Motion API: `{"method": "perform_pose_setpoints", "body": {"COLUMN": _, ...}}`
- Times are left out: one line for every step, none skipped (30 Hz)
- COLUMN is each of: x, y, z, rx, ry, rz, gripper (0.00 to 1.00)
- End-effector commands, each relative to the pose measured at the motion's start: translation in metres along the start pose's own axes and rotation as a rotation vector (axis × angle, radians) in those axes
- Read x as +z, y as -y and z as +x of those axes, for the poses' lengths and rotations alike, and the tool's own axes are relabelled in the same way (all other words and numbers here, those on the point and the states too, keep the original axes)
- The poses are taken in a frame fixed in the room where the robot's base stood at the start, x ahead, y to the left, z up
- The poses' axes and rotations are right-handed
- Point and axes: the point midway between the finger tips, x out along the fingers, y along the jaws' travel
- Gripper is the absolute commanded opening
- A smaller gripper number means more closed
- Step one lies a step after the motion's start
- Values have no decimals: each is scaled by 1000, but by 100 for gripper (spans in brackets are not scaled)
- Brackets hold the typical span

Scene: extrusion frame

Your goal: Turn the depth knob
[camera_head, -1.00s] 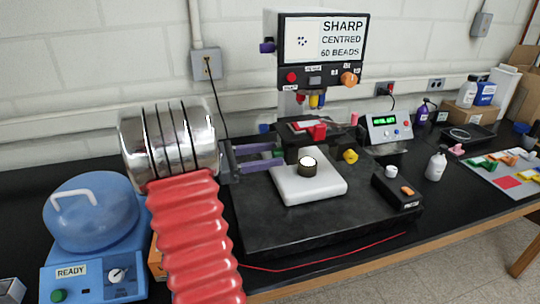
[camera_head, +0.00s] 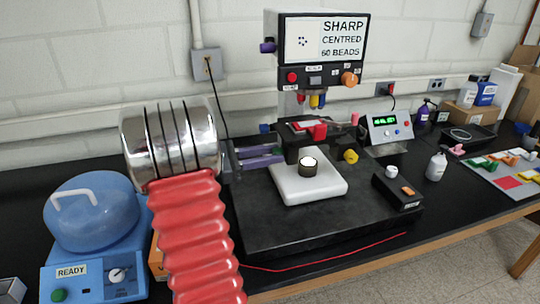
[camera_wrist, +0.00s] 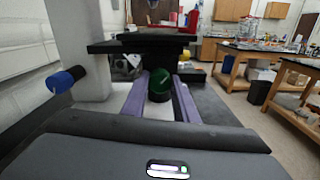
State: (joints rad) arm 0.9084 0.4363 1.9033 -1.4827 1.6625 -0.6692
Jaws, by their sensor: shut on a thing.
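My gripper (camera_head: 284,154) reaches in from the left at the side of the microscope-like machine (camera_head: 316,90). Its two purple fingers are shut on a round green knob (camera_wrist: 159,82) under the machine's dark stage (camera_wrist: 145,43). In the head view the knob is mostly hidden by the fingers. A blue knob (camera_wrist: 67,78) sticks out to the left of the column in the wrist view, apart from my fingers. No label naming the depth knob can be read.
A white block (camera_head: 308,190) with a small dark cup (camera_head: 308,168) stands before the machine. A blue lidded device (camera_head: 92,235) is at the left.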

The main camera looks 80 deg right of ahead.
Motion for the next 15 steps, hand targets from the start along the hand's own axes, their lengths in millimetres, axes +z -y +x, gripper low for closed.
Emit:
{"method": "perform_pose_setpoints", "body": {"x": 0, "y": 0, "z": 0, "rx": -1, "ry": 0, "rz": -6, "gripper": 4}}
{"method": "perform_pose_setpoints", "body": {"x": 0, "y": 0, "z": 0, "rx": -2, "ry": 0, "rz": -12, "gripper": 4}}
{"method": "perform_pose_setpoints", "body": {"x": 0, "y": 0, "z": 0, "rx": -2, "ry": 0, "rz": -23, "gripper": 4}}
{"method": "perform_pose_setpoints", "body": {"x": 0, "y": 0, "z": 0, "rx": -2, "ry": 0, "rz": -33, "gripper": 4}}
{"method": "perform_pose_setpoints", "body": {"x": 0, "y": 0, "z": 0, "rx": -2, "ry": 0, "rz": -43, "gripper": 4}}
{"method": "perform_pose_setpoints", "body": {"x": 0, "y": 0, "z": 1, "rx": -2, "ry": -1, "rz": -53, "gripper": 4}}
{"method": "perform_pose_setpoints", "body": {"x": 0, "y": 0, "z": 1, "rx": -2, "ry": -1, "rz": -59, "gripper": 4}}
{"method": "perform_pose_setpoints", "body": {"x": 0, "y": 0, "z": 1, "rx": -2, "ry": -1, "rz": -63, "gripper": 4}}
{"method": "perform_pose_setpoints", "body": {"x": 0, "y": 0, "z": 1, "rx": -2, "ry": -1, "rz": -65, "gripper": 4}}
{"method": "perform_pose_setpoints", "body": {"x": -1, "y": 0, "z": 1, "rx": -2, "ry": -1, "rz": -65, "gripper": 4}}
{"method": "perform_pose_setpoints", "body": {"x": -1, "y": 0, "z": 1, "rx": -2, "ry": -1, "rz": -65, "gripper": 4}}
{"method": "perform_pose_setpoints", "body": {"x": -1, "y": 0, "z": 1, "rx": -2, "ry": -1, "rz": -65, "gripper": 4}}
{"method": "perform_pose_setpoints", "body": {"x": -1, "y": 0, "z": 1, "rx": -2, "ry": -1, "rz": -65, "gripper": 4}}
{"method": "perform_pose_setpoints", "body": {"x": -1, "y": 0, "z": 1, "rx": -2, "ry": -1, "rz": -65, "gripper": 4}}
{"method": "perform_pose_setpoints", "body": {"x": -1, "y": 0, "z": 1, "rx": -2, "ry": -1, "rz": -64, "gripper": 4}}
